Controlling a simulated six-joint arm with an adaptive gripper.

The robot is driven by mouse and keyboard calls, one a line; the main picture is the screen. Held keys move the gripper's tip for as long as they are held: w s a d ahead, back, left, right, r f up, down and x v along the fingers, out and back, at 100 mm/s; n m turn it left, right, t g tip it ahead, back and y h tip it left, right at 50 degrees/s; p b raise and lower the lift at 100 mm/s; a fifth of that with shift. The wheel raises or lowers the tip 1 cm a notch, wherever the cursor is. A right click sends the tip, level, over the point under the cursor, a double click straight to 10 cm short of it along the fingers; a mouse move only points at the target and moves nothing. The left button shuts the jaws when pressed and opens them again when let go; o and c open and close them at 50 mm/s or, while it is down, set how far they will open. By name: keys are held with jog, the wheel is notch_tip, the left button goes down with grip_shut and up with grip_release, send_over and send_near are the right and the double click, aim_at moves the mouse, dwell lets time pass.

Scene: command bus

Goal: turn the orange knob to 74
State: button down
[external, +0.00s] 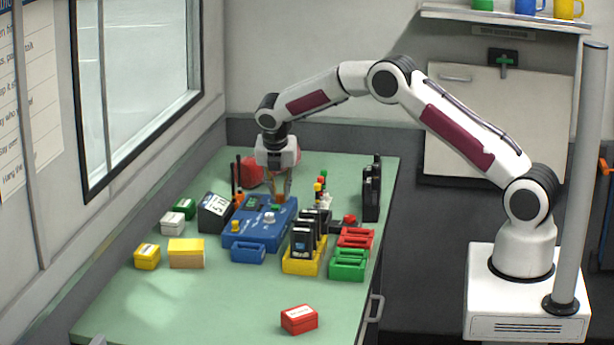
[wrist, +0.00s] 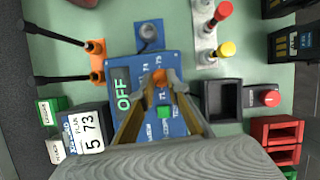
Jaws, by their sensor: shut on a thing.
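The orange knob (wrist: 159,77) is on the blue control box (wrist: 178,62), with small printed numbers around it. I cannot tell which number it points to. My gripper (wrist: 159,82) reaches down over the box, its two tan fingers closed on the knob from either side. A green display on the box (wrist: 123,95) reads OFF, and a green button (wrist: 138,112) is beside it. In the external view the blue box (external: 240,238) stands on the green table, and my gripper (external: 279,198) is at its far end. The knob is hidden there by the fingers.
A red box (external: 299,319) lies on the open front table.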

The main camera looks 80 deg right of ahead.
jog(key=c, duration=2)
grip_release()
jog(key=shift+o, duration=0.2)
jog(key=shift+r, duration=0.15)
jog(key=shift+a+r, duration=0.25)
jog(key=shift+r, duration=0.15)
jog(key=a, duration=0.8)
jog(key=s+a, duration=0.1)
jog(key=a, duration=0.3)
jog(key=shift+s, duration=0.1)
